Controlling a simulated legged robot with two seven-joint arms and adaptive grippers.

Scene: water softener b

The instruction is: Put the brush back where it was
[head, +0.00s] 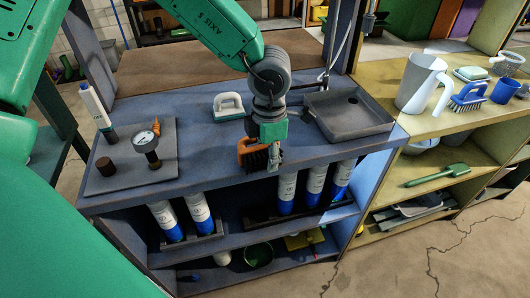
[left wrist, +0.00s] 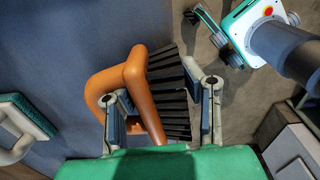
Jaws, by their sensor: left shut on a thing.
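An orange brush with black bristles (head: 252,158) is at the front edge of the blue bench (head: 207,154). My left gripper (head: 273,152) comes down on it from above and is shut on it. In the left wrist view, the brush (left wrist: 132,80) shows its orange loop handle on the left and its bristles on the right. The fingers of my left gripper (left wrist: 160,122) are on either side of the brush. The bristles overlap the floor beyond the bench edge in that view. I cannot tell whether the brush touches the bench. My right gripper is not in view.
A white-and-teal scrubber (head: 228,106) lies behind the brush. A grey basin (head: 347,117) is to the right, and a board with a gauge (head: 130,170) to the left. Filter cartridges (head: 287,192) stand below. The yellow shelf holds a pitcher (head: 415,85) and a blue brush (head: 468,97).

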